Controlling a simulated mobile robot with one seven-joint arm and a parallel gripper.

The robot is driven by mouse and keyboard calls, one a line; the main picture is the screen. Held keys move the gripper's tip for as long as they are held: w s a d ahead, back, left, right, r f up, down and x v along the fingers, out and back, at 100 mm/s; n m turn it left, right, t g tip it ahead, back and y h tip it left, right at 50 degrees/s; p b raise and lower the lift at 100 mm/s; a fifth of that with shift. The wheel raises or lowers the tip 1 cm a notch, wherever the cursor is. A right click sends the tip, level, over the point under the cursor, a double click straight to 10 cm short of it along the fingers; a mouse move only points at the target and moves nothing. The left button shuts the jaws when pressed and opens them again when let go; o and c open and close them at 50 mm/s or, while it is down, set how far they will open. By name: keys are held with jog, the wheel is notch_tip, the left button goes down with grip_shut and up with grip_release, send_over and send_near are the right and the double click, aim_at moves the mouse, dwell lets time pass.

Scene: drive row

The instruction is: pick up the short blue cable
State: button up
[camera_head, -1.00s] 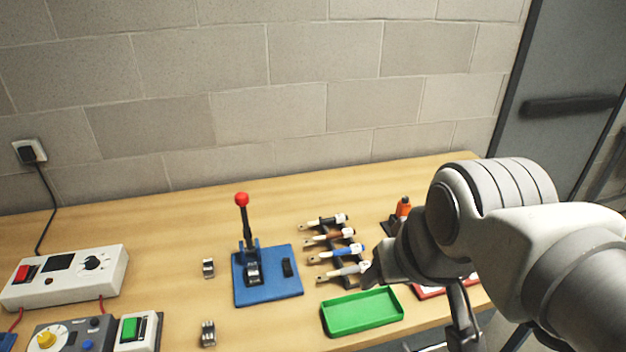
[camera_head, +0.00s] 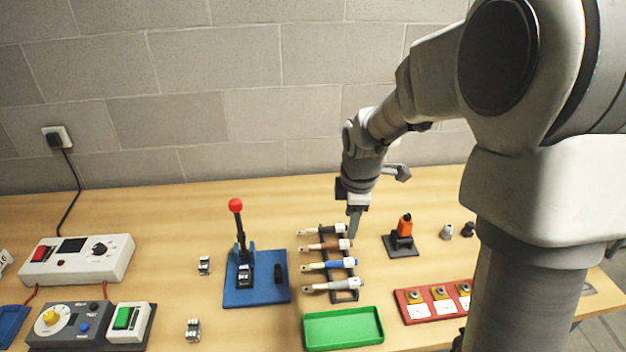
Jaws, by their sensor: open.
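The short blue cable (camera_head: 333,265) lies across a dark rack, with a pale lug at its left end. It is the third from the back, between a brown cable (camera_head: 328,246) and a grey cable (camera_head: 333,285). A black cable (camera_head: 322,230) is at the rack's back end. My gripper (camera_head: 354,232) points down over the back right part of the rack, near the right ends of the black and brown cables. It is open. Its fingers overlap in this view, so the gap is not clear. It is apart from the blue cable.
A green tray (camera_head: 343,343) lies in front of the rack. A blue base (camera_head: 262,300) with a red-knobbed lever (camera_head: 236,206) stands to the left. An orange-topped device (camera_head: 404,228) and a red block (camera_head: 412,312) are to the right. Bare table lies behind.

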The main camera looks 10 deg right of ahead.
jog(key=w+f+n, duration=0.1)
jog(key=f, duration=0.1)
send_over(340, 262)
jog(key=s, duration=0.1)
jog(key=s+f+x, duration=0.1)
jog(key=s+x, duration=0.1)
jog(key=x, duration=1)
jog(key=shift+s+p+x, duration=0.15)
jog(key=shift+p+x, duration=0.2)
jog(key=shift+x, duration=0.7)
jog(key=shift+s+p+x, duration=0.2)
jog(key=shift+p+x, duration=0.1)
jog(key=shift+x, duration=0.75)
jog(key=shift+a+f, duration=0.1)
jog(key=shift+a, duration=0.1)
grip_shut()
